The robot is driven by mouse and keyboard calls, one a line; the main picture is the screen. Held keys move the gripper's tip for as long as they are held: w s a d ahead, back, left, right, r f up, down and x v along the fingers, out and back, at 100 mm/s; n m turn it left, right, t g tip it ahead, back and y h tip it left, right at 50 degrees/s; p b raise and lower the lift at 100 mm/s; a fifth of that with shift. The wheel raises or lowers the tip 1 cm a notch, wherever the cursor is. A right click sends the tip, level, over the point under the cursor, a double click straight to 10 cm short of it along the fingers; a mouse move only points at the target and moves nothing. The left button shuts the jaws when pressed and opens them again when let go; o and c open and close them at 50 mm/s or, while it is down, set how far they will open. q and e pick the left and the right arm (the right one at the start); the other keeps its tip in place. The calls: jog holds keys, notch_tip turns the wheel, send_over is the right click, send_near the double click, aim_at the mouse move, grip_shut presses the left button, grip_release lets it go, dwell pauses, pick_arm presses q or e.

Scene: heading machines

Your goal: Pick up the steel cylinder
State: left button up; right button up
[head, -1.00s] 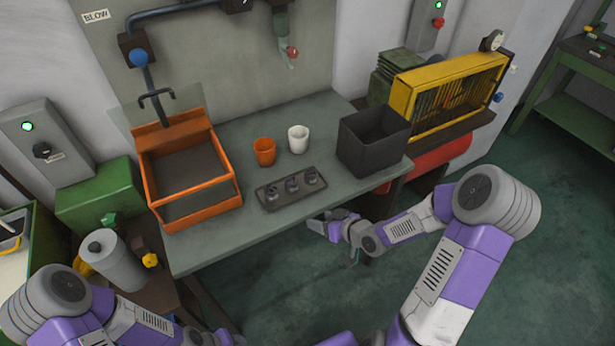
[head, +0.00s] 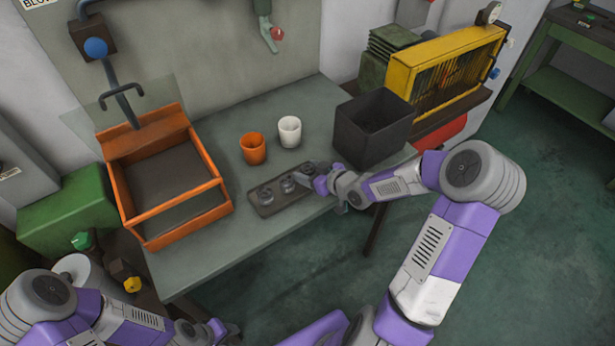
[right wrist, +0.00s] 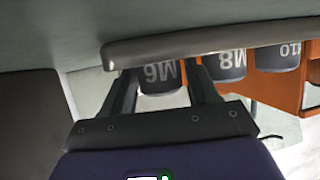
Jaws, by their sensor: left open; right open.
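Several dark grey cylinders stand in a row on a dark tray (head: 262,211) near the table's front edge. The right wrist view shows them upside down, marked M6 (right wrist: 161,76), M8 (right wrist: 226,66) and M10 (right wrist: 278,58). None is labelled steel, so I cannot tell which is meant. My right gripper (head: 318,181) is at the tray's right end. In the right wrist view its open fingers (right wrist: 162,84) point at the M6 cylinder, which appears between their tips; contact is unclear. My left gripper (head: 214,329) is open at the lower left, away from the tray.
An orange cup (head: 253,149) and a white cup (head: 289,132) stand behind the tray. A dark open bin (head: 361,138) is close to the right, behind my right forearm. An orange-framed box (head: 190,226) stands left. The table's front left part is clear.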

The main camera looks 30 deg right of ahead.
aim_at(307, 168)
jog(key=shift+w+a+f, duration=0.1)
jog(key=shift+w, duration=0.15)
jog(key=c, duration=0.9)
notch_tip(307, 168, up, 10)
jog(key=p, duration=0.5)
jog(key=shift+c, duration=0.2)
jog(key=s+a+r, duration=0.1)
jog(key=s+a, duration=0.3)
jog(key=a, duration=0.8)
jog(key=shift+a+r, duration=0.3)
